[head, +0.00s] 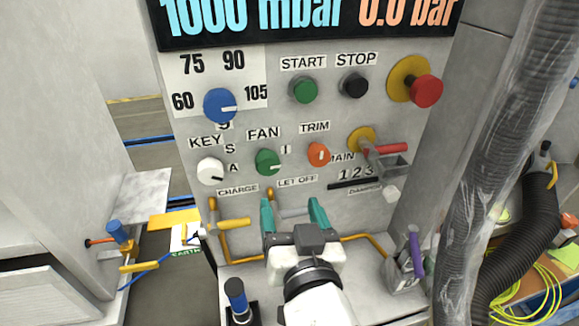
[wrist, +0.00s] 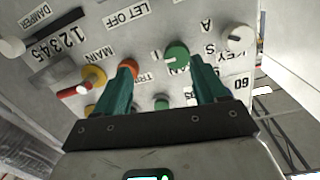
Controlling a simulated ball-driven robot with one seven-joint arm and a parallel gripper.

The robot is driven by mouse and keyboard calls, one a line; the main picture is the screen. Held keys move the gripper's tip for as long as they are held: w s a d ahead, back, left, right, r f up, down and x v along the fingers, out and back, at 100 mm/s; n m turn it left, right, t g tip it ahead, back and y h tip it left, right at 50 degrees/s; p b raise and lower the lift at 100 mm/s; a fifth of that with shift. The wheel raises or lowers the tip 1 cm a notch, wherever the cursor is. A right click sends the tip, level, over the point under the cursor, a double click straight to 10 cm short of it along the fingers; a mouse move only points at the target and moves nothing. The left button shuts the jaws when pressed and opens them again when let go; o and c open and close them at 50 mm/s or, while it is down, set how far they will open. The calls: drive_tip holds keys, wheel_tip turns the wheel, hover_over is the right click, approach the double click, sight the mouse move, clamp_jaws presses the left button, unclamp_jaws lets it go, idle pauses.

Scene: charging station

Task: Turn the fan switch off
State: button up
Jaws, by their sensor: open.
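The fan switch is a green round knob (head: 267,162) under the FAN label on the grey panel, with a pale pointer mark and an "I" to its right. My gripper (head: 292,208) is open, its two teal fingers empty, below the knob in the head view and apart from it. In the upside-down wrist view the green knob (wrist: 176,54) shows in the gap between the open fingers (wrist: 163,64), nearer the right finger. The knob's exact setting is hard to read.
An orange TRIM knob (head: 318,154) sits right of the fan knob and a white KEY knob (head: 211,171) left. A blue dial (head: 220,105), green START button (head: 303,90) and red button (head: 426,91) are above. A red-handled valve (head: 385,149) juts out at right; yellow-handled pipework (head: 235,224) lies below.

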sight(269, 169)
drive_tip(key=shift+t+y, duration=0.3)
drive_tip(key=shift+y, duration=0.1)
drive_tip(key=x, duration=0.3)
drive_tip(key=a+r+p+x, duration=0.1)
drive_tip(key=x, duration=0.6)
drive_tip(key=shift+s+a+r, duration=0.2)
drive_tip(key=shift+a+r, duration=0.15)
drive_tip(key=shift+c, duration=0.4)
drive_tip(key=c, duration=0.9)
